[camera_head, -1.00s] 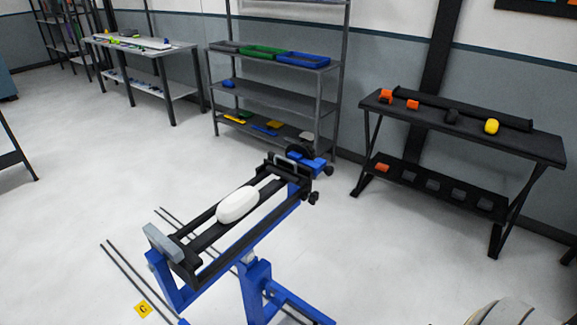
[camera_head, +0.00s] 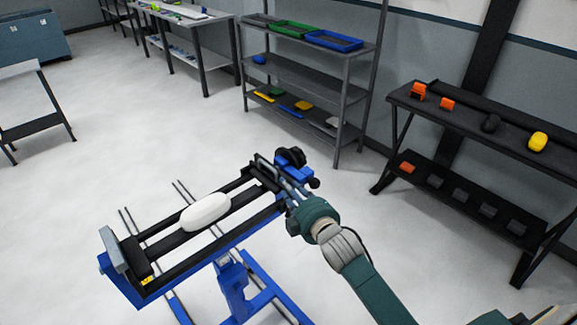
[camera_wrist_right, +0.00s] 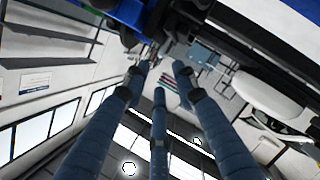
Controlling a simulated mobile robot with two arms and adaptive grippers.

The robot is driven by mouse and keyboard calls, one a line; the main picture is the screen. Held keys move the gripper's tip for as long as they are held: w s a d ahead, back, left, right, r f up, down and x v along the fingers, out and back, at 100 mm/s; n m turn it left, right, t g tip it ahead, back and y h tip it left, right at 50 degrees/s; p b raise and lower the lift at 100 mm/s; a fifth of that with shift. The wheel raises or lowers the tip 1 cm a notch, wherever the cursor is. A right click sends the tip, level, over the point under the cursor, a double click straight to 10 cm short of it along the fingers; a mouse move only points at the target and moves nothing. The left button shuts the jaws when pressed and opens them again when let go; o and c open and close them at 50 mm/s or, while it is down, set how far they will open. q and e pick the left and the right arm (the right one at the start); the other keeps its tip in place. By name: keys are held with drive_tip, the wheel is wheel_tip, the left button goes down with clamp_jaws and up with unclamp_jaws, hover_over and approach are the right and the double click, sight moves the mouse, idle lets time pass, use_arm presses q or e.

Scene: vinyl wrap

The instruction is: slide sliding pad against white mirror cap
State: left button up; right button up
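The white mirror cap (camera_head: 205,212) is a smooth white oval lying on the black rails of a blue stand. It also shows at the right of the right wrist view (camera_wrist_right: 265,97). My right gripper (camera_head: 279,178) is beside the far end of the stand, apart from the cap. In the right wrist view its blue-grey fingers (camera_wrist_right: 160,75) are spread with nothing seen between them. I cannot tell which thing is the sliding pad. My left gripper is not in view.
The blue stand (camera_head: 232,283) has a black knob and blue clamp (camera_head: 291,158) at its far end and a grey end plate (camera_head: 113,250) at its near end. A black table (camera_head: 480,132) with orange and yellow items stands right. A shelf rack (camera_head: 318,87) stands behind.

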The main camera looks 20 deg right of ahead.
sight(274, 172)
drive_tip(key=shift+w+a+r, duration=0.1)
drive_tip(key=shift+w+r, duration=0.15)
drive_tip(key=shift+w, duration=0.1)
drive_tip(key=x, duration=0.3)
drive_tip(key=p+x, duration=0.1)
drive_tip(key=x, duration=0.6)
drive_tip(key=shift+a+f, duration=0.15)
drive_tip(key=shift+a, duration=0.1)
clamp_jaws()
